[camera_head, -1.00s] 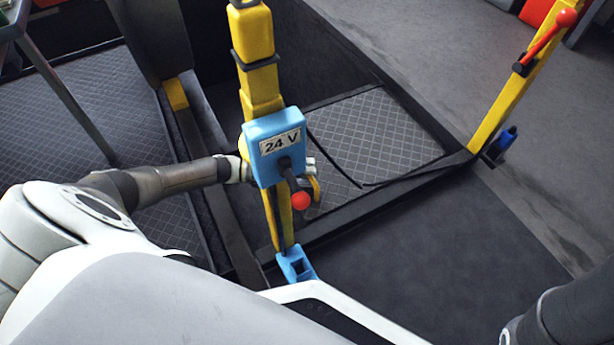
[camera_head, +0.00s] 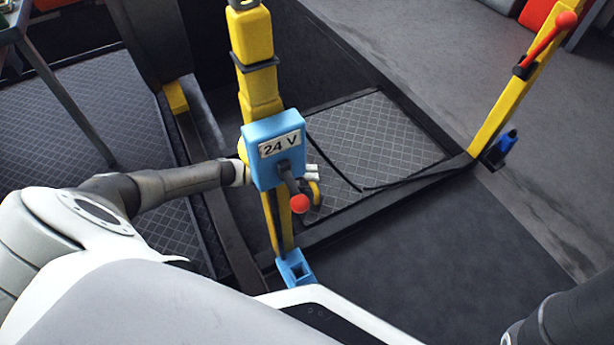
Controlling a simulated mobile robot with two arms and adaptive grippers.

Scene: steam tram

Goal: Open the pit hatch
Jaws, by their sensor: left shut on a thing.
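My left gripper (camera_head: 313,177) reaches behind a yellow post and the blue box on it. Only its tips show, to the right of the box. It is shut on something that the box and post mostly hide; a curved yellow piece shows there. The blue box (camera_head: 268,129) is marked 24 V and has a dark lever ending in a red ball (camera_head: 299,203). A diamond-patterned dark panel (camera_head: 385,135), which may be the pit hatch, lies flat in a dark frame beyond the post. My right gripper is out of view.
The yellow post (camera_head: 258,85) stands in a blue floor socket (camera_head: 295,268). Another yellow post (camera_head: 510,105) with a red-knobbed lever stands at the right. Dark floor (camera_head: 430,250) in front is clear.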

